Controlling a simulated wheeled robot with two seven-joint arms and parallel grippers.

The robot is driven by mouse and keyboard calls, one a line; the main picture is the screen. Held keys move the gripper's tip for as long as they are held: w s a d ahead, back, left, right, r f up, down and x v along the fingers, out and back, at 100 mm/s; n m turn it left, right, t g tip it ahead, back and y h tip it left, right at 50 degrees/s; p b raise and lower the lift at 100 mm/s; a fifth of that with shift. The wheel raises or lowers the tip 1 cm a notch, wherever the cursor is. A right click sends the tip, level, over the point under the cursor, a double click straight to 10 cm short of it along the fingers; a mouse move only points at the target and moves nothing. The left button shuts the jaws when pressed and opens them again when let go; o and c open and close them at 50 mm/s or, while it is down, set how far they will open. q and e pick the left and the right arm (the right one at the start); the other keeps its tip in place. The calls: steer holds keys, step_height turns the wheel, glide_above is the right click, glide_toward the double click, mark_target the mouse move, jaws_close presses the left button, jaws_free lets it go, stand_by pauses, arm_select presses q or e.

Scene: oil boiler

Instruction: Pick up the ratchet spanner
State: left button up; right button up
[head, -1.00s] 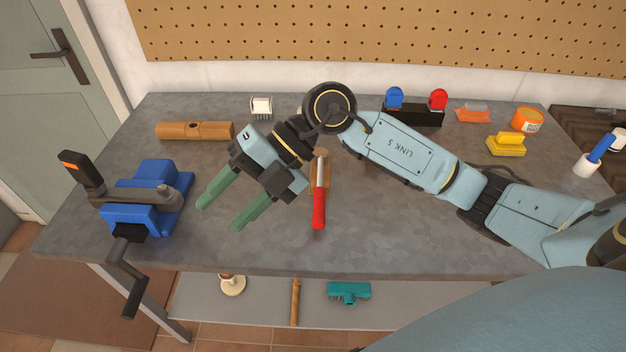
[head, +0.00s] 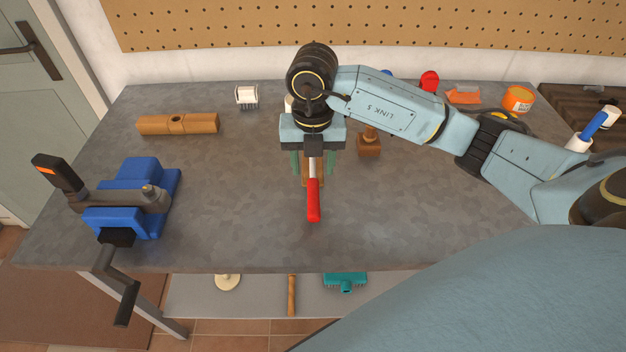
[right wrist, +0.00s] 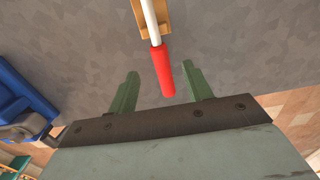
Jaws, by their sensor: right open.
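A tool with a red handle (head: 313,200) and a pale metal shaft (head: 312,168) lies on a small wooden rest on the workbench. I take it for the ratchet spanner; its far end is hidden under my right gripper in the head view. My right gripper (head: 313,167) is open above the tool, pointing down, with one green finger on each side of the shaft in that view. In the right wrist view the red handle (right wrist: 162,70) reaches between the two open fingertips (right wrist: 163,80). I see no contact. My left gripper is not in view.
A blue vise (head: 128,200) with a crank stands at the bench's left. A wooden block (head: 178,124) lies behind it. A small wooden piece (head: 369,142) stands just right of the gripper. An orange tin (head: 517,99) is at back right. The bench's front middle is clear.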

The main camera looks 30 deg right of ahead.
mark_target(313, 185)
steer(key=f, duration=0.5)
steer(key=shift+s+a+f, duration=0.1)
steer(key=shift+s+f, duration=0.1)
steer(key=shift+f, duration=0.15)
jaws_close()
